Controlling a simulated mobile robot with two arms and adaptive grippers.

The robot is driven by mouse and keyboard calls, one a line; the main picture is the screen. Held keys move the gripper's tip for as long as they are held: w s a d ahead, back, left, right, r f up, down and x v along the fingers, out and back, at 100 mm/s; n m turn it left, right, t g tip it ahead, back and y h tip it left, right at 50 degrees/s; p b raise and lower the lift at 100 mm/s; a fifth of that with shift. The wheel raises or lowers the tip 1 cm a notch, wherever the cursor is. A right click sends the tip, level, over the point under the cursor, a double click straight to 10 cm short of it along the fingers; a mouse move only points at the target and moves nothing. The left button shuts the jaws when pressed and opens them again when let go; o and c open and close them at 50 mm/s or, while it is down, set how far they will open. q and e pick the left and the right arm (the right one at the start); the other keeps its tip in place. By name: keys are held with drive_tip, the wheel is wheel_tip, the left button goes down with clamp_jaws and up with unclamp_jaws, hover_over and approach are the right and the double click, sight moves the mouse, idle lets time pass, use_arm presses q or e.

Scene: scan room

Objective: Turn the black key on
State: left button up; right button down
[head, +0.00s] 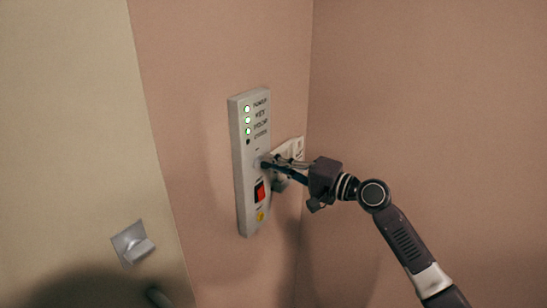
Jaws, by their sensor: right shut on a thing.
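A light grey control panel (246,195) is mounted on the pinkish wall in the head view. My right gripper (267,164) reaches in from the right, with its fingertips at the panel's face, and is shut on the black key at the key switch. The fingers hide most of the key, so its turn angle cannot be told. Above it, three green lights (248,120) are lit beside printed labels, and the lowest indicator (248,142) is dark.
Below the key are a red rocker switch (260,191) and a yellow button (261,216). A white card or tag (291,148) is behind my gripper by the wall corner. A metal handle (134,244) is on the pale surface at left.

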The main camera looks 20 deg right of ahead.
drive_tip(key=shift+f+m+p, duration=0.1)
drive_tip(key=shift+m+p, duration=0.45)
drive_tip(key=shift+m, duration=0.55)
drive_tip(key=c, duration=2.1)
unclamp_jaws()
drive_tip(key=shift+f, duration=0.1)
drive_tip(key=shift+s+d, duration=0.4)
drive_tip(key=v, duration=1.1)
drive_tip(key=shift+f, duration=0.1)
